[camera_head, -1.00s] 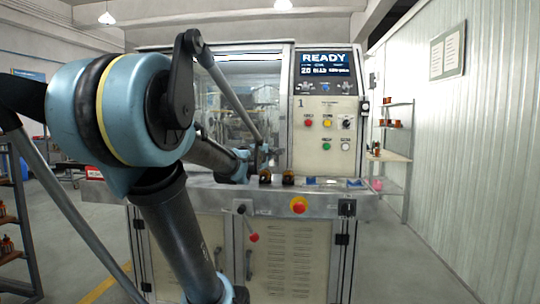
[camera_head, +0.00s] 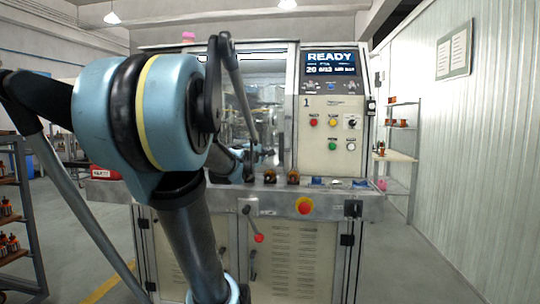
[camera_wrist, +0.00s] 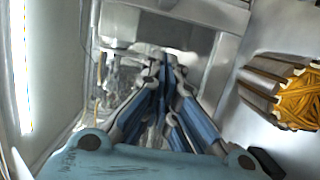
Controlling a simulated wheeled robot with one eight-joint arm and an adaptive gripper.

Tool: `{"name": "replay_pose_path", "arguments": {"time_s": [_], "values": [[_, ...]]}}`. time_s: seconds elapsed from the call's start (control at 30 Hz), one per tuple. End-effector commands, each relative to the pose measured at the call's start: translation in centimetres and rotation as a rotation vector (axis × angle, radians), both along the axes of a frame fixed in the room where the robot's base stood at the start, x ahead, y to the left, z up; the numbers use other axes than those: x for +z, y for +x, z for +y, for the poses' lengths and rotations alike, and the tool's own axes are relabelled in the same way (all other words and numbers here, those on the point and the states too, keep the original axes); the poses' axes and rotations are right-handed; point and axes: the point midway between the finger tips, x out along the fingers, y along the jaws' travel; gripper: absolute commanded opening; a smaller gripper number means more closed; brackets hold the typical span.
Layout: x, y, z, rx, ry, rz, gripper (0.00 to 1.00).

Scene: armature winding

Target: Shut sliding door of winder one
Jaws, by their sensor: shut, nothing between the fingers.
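Winder one (camera_head: 335,112) stands ahead, marked "1", with a lit READY screen. A glazed front (camera_head: 262,78) with a metal frame shows left of its control panel; my arm hides much of it, and I cannot tell how far the sliding door is open. My gripper (camera_head: 268,153) is at the lower part of this front, just above the ledge, small and partly hidden by my arm. In the wrist view my gripper (camera_wrist: 162,75) has its blue fingers drawn together with nothing held. It points into a blurred space with metal frames; contact with the door cannot be told.
Two wound armatures (camera_head: 293,177) sit on the front ledge (camera_head: 330,201), right of my gripper; one armature with yellow wire (camera_wrist: 290,95) is close on the right in the wrist view. A red emergency button (camera_head: 304,206) and a red-knobbed lever (camera_head: 258,238) are on the front.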

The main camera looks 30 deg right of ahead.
Motion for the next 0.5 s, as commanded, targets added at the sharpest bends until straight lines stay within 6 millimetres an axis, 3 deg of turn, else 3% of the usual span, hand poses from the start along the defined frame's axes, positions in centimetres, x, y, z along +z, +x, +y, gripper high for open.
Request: {"name": "replay_pose_path", "arguments": {"time_s": [0.5], "values": [[-0.1,-4.2,4.2,-0.011,0.000,0.000,0.00]]}}
